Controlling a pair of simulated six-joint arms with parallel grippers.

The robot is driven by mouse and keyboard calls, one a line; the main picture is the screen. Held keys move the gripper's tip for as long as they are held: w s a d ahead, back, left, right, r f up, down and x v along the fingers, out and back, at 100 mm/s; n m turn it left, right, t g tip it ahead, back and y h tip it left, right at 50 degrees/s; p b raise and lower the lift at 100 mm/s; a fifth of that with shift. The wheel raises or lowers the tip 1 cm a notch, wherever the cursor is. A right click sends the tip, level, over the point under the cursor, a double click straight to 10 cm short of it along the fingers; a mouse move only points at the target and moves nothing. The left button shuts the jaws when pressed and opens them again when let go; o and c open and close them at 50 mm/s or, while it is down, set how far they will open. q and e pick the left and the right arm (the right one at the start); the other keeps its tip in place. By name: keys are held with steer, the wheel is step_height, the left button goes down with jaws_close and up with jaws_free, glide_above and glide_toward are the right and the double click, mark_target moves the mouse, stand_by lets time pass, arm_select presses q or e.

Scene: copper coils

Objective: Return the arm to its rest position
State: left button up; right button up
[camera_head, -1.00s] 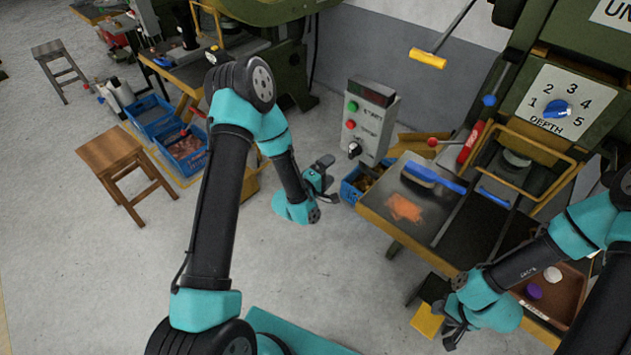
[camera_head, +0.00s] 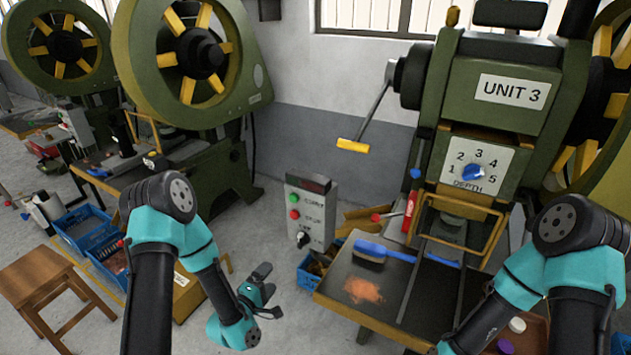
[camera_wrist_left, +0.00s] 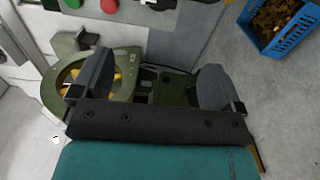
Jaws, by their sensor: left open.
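My left arm comes up from the lower left in the head view. Its gripper (camera_head: 268,291) hangs over the floor, left of the press table and below the control box. In the left wrist view the two dark fingers (camera_wrist_left: 150,85) stand wide apart with nothing between them. My right arm reaches in at the lower right of the head view, in front of the press table. Its gripper is out of the frame.
A grey control box (camera_head: 311,210) with green and red buttons stands beyond my left gripper. The press table (camera_head: 340,309) holds a blue-handled brush (camera_head: 384,251) and copper-coloured bits. A blue bin (camera_wrist_left: 281,25) sits beside it. A wooden stool (camera_head: 35,277) stands at left.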

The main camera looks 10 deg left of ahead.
arm_select(q)
steer(key=s+d+f+m+g+y, duration=0.1)
steer(key=s+d+f+m+g, duration=0.1)
steer(key=s+f+m+g, duration=0.65)
steer(key=s+f+m+g+y, duration=0.1)
steer(key=s+f+m+g, duration=0.3)
steer(key=s+g, duration=0.3)
steer(key=s, duration=0.4)
steer(key=shift+d+g, duration=0.25)
steer(key=shift+g, duration=0.1)
